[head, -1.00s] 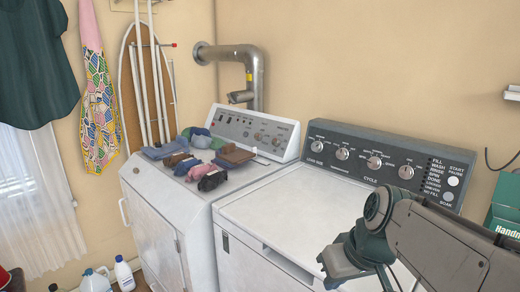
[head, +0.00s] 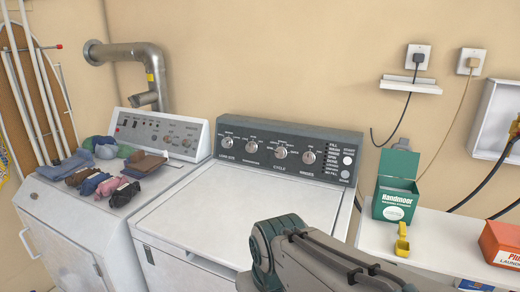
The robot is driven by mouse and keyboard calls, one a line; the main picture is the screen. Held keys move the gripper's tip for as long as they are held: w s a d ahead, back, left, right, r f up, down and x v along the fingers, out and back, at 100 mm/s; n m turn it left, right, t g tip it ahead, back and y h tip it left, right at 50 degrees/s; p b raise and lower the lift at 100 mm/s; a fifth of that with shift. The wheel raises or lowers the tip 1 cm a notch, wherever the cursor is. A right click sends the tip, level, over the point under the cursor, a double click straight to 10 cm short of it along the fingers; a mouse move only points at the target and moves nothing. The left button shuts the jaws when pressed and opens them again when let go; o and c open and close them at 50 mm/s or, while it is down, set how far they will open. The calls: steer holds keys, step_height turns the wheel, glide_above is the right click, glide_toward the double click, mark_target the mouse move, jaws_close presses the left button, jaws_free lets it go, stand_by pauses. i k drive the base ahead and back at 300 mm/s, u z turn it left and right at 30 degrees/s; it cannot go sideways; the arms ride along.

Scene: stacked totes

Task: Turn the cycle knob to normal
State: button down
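The cycle knob (head: 280,153) is a small round silver knob on the dark control panel (head: 345,150) at the back of the white washer (head: 240,210). It is the third knob from the left, above the word CYCLE. Its setting and the small labels around it are too small to read. Part of my arm shows at the bottom middle, in front of the washer, well short of the panel. My gripper's fingers are not in view, and nothing touches the knob.
A dryer (head: 185,172) with folded clothes on top stands at left. At right, a white surface (head: 400,243) holds a green Handmoor box (head: 396,190), a yellow scoop (head: 402,240) and an orange box (head: 503,243). The washer lid is clear.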

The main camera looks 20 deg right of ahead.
mark_target(281, 153)
steer(key=u, duration=0.5)
steer(key=k, duration=1.1)
steer(key=z, duration=0.5)
steer(key=i, duration=0.6)
steer(key=z, duration=0.45)
steer(key=i, duration=0.65)
steer(key=u, duration=0.1)
